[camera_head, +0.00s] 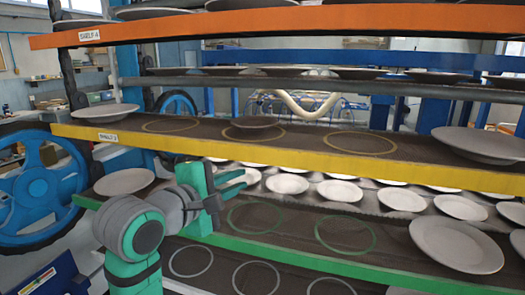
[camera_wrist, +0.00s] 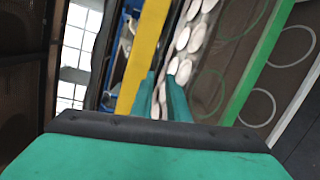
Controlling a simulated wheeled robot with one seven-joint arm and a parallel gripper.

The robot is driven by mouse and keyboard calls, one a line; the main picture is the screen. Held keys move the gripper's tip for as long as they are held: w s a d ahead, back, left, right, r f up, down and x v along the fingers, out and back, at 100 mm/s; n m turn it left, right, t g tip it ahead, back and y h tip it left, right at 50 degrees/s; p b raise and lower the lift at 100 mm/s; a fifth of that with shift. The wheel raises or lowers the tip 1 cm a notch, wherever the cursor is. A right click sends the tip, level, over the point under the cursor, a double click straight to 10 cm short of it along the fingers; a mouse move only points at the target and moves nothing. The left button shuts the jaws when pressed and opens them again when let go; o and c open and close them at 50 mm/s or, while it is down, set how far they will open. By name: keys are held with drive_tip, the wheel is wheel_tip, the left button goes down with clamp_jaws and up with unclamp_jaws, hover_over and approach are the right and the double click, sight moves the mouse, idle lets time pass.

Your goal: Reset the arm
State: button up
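My gripper (camera_head: 238,180) is in front of the rack, left of centre, between the yellow-edged shelf (camera_head: 300,155) and the green-edged shelf (camera_head: 290,257). Its two green fingers stand apart with nothing held between them. In the wrist view my gripper (camera_wrist: 160,88) shows the same gap, with white plates visible beyond it. On the green-edged shelf, one plate (camera_head: 124,182) lies at the left and a large plate (camera_head: 456,246) lies at the right. Two green rings there are empty.
The orange-edged shelf (camera_head: 280,22) runs above. Several white plates fill a level behind. A blue wheel (camera_head: 38,186) stands at left.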

drive_tip(key=s+d+f+t+y, duration=0.1)
drive_tip(key=d+f+y, duration=0.1)
drive_tip(key=f, duration=1.4)
drive_tip(key=s+d+f+t+y, duration=0.1)
drive_tip(key=s+f+t+y, duration=0.1)
drive_tip(key=f, duration=1.5)
drive_tip(key=s+d+f+m+g+y, duration=0.1)
drive_tip(key=s+f+m+y, duration=0.15)
drive_tip(key=s+f, duration=0.7)
drive_tip(key=s+d+f+m+y, duration=0.1)
drive_tip(key=s+f+m+y, duration=0.15)
drive_tip(key=s+f, duration=0.75)
drive_tip(key=s+r+m, duration=0.2)
drive_tip(key=s+m, duration=0.3)
drive_tip(key=s, duration=0.5)
drive_tip(key=s+d+r+m+h, duration=0.1)
drive_tip(key=s+m, duration=0.3)
drive_tip(key=s, duration=0.7)
drive_tip(key=shift+s+r+m+g, duration=0.15)
drive_tip(key=shift+r+m+g, duration=0.25)
drive_tip(key=shift+r, duration=0.45)
